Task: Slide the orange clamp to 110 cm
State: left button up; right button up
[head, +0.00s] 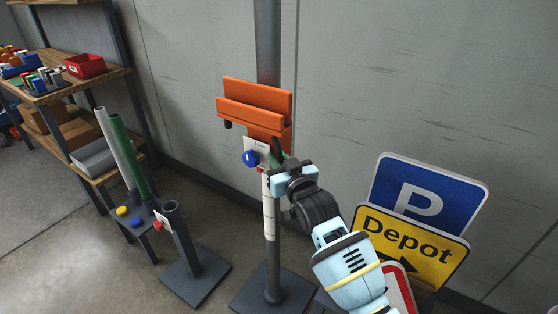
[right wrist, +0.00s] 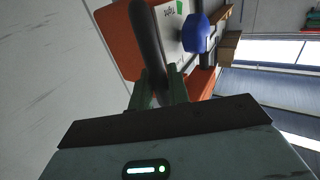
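The orange clamp (head: 255,103) sits on the grey upright post (head: 267,45), above a pale scale strip (head: 268,215) whose marks are too small to read. A blue knob (head: 250,158) and a small white card (head: 259,146) are at its lower front. My right gripper (head: 278,158) is just below the clamp's body. In the right wrist view the clamp's dark handle (right wrist: 149,45) runs between my fingers (right wrist: 157,92), which appear closed on it. The orange plate (right wrist: 115,40) and blue knob (right wrist: 196,34) are close beyond. My left gripper is out of view.
Parking (head: 423,203) and Depot (head: 400,243) signs stand at the right, close to my right arm. A dark stand (head: 195,275) and upright tubes (head: 130,155) are at the left. A wooden shelf (head: 120,77) is at far left; the wall is behind the post.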

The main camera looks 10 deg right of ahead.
jog(key=o, duration=0.3)
jog(key=shift+r, duration=0.35)
jog(key=shift+f, duration=0.15)
jog(key=shift+s+f, duration=0.1)
jog(key=shift+s, duration=0.1)
jog(key=s, duration=0.2)
jog(key=s+d, duration=0.1)
jog(key=s, duration=0.4)
jog(key=shift+s+d, duration=0.15)
jog(key=shift+d, duration=0.1)
